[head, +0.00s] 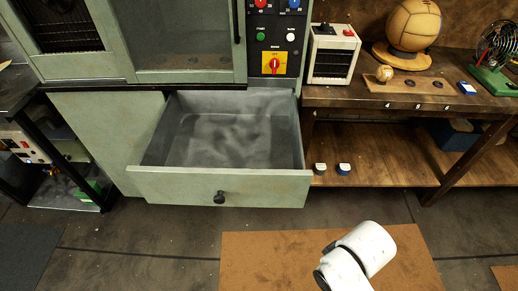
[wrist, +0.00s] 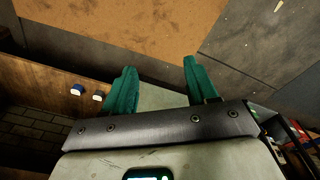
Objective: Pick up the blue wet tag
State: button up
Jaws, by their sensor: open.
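A small tag with a blue face and white top (head: 343,169) sits on the lower wooden shelf under the bench, right of the open drawer. It also shows in the wrist view as a blue tag (wrist: 77,90), left of my gripper. I cannot read any word on it. A second white-topped tag (head: 320,168) stands just to its left in the head view; it also shows in the wrist view (wrist: 98,96). My gripper (wrist: 161,78) has its two green fingers spread apart with nothing held between them. It is apart from both tags. The head view does not show the fingers.
A pale green drawer (head: 220,189) stands pulled open beside the shelf. The bench (head: 345,96) above carries a leather ball (head: 413,24), a small ball (head: 384,73), a blue item (head: 467,88) and a fan (head: 497,45). A brown mat (head: 270,258) lies on the floor.

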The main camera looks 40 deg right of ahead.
aim_at(467, 89)
jog(key=z, duration=1.85)
